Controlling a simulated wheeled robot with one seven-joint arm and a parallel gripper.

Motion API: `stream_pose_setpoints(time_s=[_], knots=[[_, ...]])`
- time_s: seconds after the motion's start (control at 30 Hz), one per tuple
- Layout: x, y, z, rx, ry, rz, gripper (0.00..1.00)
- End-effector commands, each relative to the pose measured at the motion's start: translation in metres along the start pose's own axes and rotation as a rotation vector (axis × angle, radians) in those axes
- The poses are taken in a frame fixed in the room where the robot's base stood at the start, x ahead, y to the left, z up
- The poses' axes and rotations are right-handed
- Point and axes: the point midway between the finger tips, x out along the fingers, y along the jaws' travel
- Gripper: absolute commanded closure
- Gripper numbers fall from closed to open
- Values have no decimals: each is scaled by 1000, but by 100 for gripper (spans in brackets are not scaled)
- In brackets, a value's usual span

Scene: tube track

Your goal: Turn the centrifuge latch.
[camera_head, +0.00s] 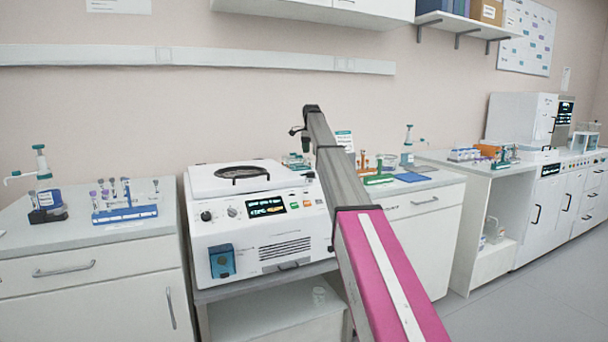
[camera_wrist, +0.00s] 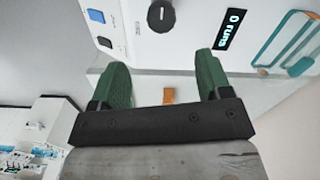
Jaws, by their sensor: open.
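The white centrifuge (camera_head: 265,228) stands in the middle of the head view, with its lid closed. I cannot tell for sure which part is the latch. My gripper (camera_wrist: 168,75) is open in the wrist view, with green fingers apart and nothing held. A small orange piece (camera_wrist: 168,96) shows between the fingers; I cannot tell if it is the latch. Beyond are a black knob (camera_wrist: 160,15) and a "0 runs" display (camera_wrist: 230,29). My arm hides the gripper in the head view.
A blue tube rack (camera_head: 125,215) and a bottle with a pump (camera_head: 45,193) stand on the left bench. A teal handle (camera_wrist: 285,40) shows at the right in the wrist view.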

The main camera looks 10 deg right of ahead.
Motion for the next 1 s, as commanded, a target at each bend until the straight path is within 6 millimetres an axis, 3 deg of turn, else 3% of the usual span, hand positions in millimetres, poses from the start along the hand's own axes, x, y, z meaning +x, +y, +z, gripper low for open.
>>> stream_pose_setpoints(time_s=[0.27,0.8,1.0], knots=[[16,0,2,1,-2,4,29],[100,0,2,1,-2,2,29],[108,-1,2,1,-1,2,29]])
